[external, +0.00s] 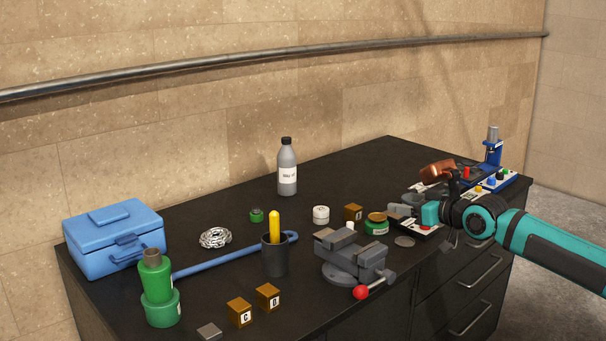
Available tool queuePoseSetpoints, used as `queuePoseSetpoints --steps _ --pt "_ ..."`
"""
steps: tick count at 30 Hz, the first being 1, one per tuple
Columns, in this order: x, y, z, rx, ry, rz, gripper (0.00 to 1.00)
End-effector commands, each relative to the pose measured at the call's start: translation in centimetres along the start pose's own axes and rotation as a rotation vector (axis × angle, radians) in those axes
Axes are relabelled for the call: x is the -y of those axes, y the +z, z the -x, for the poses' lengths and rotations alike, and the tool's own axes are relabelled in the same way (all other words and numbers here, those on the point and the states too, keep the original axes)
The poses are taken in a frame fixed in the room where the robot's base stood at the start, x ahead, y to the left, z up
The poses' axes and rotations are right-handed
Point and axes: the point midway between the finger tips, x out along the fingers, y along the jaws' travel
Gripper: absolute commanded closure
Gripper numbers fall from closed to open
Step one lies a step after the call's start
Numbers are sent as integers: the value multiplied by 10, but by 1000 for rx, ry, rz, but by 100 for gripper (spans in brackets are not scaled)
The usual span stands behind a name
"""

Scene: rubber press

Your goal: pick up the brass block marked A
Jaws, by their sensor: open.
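Three brass blocks show on the dark bench. One (239,312) near the front edge bears what looks like a C. Another (268,297) just right of it bears a letter that I cannot read surely. The third (353,213) stands farther back, left of the green jar; its mark is too small to read. I cannot tell for certain which block is A. My gripper (396,216) reaches in from the right, pointing left. It is open and appears empty, near the green jar and apart from the third block.
A green jar with a brass lid (376,225) stands between my gripper and the third block. A grey vise (352,259) is in front. A black cup (275,258), white round container (321,215), blue toolbox (113,240) and grey bottle (287,170) stand left. The back middle is clear.

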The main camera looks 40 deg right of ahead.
Motion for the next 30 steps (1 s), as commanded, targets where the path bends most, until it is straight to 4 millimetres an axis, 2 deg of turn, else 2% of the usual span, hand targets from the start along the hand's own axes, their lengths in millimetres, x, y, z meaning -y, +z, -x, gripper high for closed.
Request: queuePoseSetpoints --steps 1,6,15,30 --pt "-4 -7 -13 42 8 5 38" --pt "-15 -25 -50 183 26 23 38" --pt "-39 -47 -114 436 47 46 38" --pt "-92 -60 -213 853 45 52 38"
